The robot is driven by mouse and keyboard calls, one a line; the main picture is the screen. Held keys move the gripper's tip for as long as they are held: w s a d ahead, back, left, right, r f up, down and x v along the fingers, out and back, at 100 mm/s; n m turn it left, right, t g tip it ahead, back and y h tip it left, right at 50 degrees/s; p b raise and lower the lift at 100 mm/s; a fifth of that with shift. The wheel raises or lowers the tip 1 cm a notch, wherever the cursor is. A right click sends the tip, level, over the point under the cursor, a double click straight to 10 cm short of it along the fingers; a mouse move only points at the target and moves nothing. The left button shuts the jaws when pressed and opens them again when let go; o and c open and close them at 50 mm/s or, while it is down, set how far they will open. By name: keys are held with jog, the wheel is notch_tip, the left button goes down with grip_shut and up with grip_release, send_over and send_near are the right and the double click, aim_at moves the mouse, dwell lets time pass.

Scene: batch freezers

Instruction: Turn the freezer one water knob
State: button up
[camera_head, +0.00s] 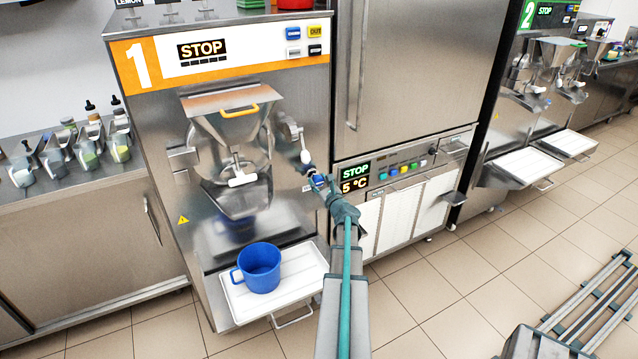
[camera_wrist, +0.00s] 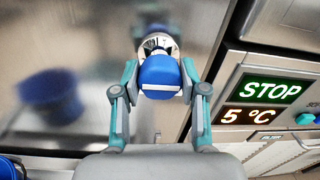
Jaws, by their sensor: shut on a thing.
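Freezer one (camera_head: 215,130) is a steel machine with an orange panel bearing a 1 and a STOP display. Its water knob is a blue cap with a white line on a metal collar, low on the right of its front; it shows in the wrist view (camera_wrist: 160,76) and small in the head view (camera_head: 319,181). My gripper (camera_wrist: 159,92) has its teal fingers on the left and right sides of the blue knob, shut on it. The white line on the knob lies about level in the wrist view. In the head view my gripper (camera_head: 322,184) partly covers the knob.
A blue jug (camera_head: 262,267) stands on the white tray (camera_head: 308,262) below the spout. A white-handled lever (camera_head: 305,156) is just above my gripper. A cabinet with a STOP and 5 °C display (camera_head: 355,179) is close on the right.

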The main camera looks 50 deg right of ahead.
jog(key=shift+f+b, duration=0.15)
jog(key=shift+b, duration=0.25)
jog(key=shift+f+n+b, duration=0.15)
jog(key=shift+n+b, duration=0.35)
jog(key=shift+b, duration=0.5)
jog(key=n+b, duration=0.1)
jog(key=b, duration=0.3)
jog(key=shift+f+n+b, duration=0.2)
jog(key=shift+n+b, duration=0.15)
jog(key=shift+n, duration=0.05)
jog(key=n+b, duration=0.3)
jog(key=b, duration=0.3)
jog(key=shift+b, duration=0.35)
jog(key=n+b, duration=0.4)
jog(key=b, duration=0.2)
jog(key=shift+t, duration=0.3)
jog(key=n+b, duration=0.1)
jog(key=b, duration=0.1)
jog(key=n+b, duration=0.2)
jog(key=shift+r, duration=0.35)
jog(key=shift+b, duration=0.35)
jog(key=o, duration=1.1)
jog(key=shift+r, duration=0.1)
